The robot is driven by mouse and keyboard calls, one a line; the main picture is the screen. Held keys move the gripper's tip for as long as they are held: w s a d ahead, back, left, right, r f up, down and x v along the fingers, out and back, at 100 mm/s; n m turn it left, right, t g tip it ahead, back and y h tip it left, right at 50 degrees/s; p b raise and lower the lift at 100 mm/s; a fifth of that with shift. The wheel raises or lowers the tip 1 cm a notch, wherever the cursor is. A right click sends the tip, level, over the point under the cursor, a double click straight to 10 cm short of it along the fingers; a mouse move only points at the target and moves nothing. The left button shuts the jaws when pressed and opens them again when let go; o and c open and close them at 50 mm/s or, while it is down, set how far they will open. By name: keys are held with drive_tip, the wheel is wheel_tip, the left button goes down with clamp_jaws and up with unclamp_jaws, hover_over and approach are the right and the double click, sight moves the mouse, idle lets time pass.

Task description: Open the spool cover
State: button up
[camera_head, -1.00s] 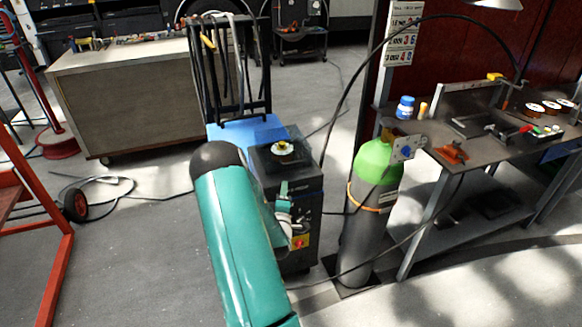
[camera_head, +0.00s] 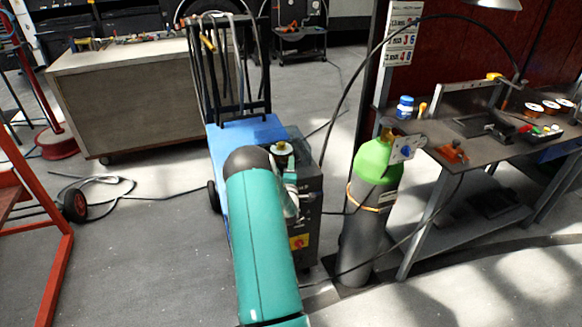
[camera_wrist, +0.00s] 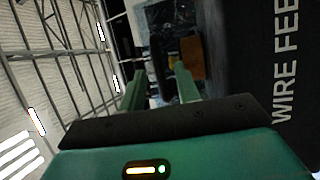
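The black welding machine (camera_head: 309,190) stands in the middle of the head view, partly hidden behind my teal arm. A small pale spool-like disc with a yellowish centre (camera_head: 282,148) shows at its top. I cannot tell the spool cover's outline or how far it is open in this view. In the wrist view, a dark panel lettered "WIRE FEE" (camera_wrist: 255,60) fills the right side, close beside my gripper. My gripper (camera_wrist: 161,84) has its two green fingers apart with nothing visible between them. Contact with the panel cannot be told. In the head view, my gripper is mostly hidden by my arm.
A green-topped gas cylinder (camera_head: 371,205) stands just right of the machine. A metal workbench (camera_head: 470,150) is further right. A blue cart (camera_head: 250,131) adjoins the machine on the left, with hanging cables. A cabinet (camera_head: 130,105) stands behind left. Floor at left is partly clear.

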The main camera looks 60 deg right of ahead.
drive_tip(key=shift+w+d+r, duration=0.1)
drive_tip(key=shift+d, duration=0.25)
clamp_jaws()
drive_tip(key=shift+r, duration=0.1)
